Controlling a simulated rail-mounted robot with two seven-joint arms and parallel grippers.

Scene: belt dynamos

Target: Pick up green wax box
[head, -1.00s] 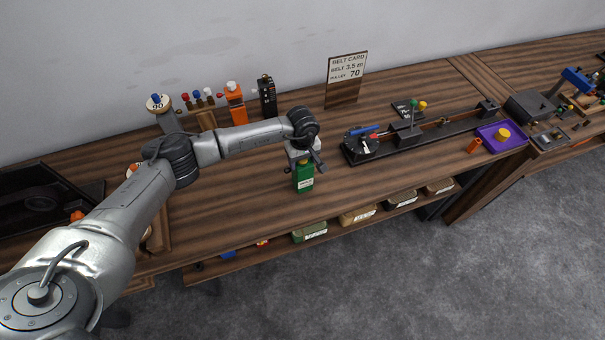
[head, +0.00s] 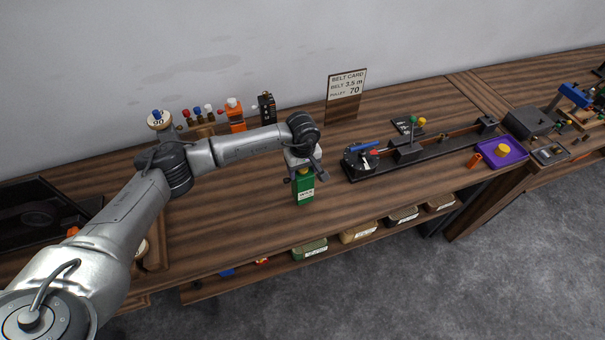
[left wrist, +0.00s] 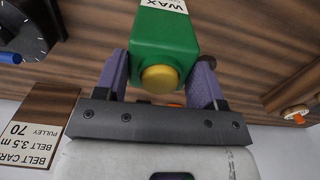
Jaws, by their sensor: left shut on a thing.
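The green wax box (head: 305,188) has a white label and stands upright near the middle of the bench in the head view. In the left wrist view the green wax box (left wrist: 165,40) shows a round yellow knob and a label reading WAX. My left gripper (head: 303,172) is above it, with its fingers closed on two opposite sides of its upper part. The left gripper (left wrist: 162,75) shows purple finger pads against the box. I cannot tell whether the box's base touches the bench. My right gripper is not in view.
A belt card (head: 346,95) stands behind the box. A black rig with a dial (head: 360,161) lies to the right, then a purple tray (head: 515,153). An orange bottle (head: 235,113) and small pegs stand back left. Labelled bins (head: 310,249) sit on a shelf below the front edge.

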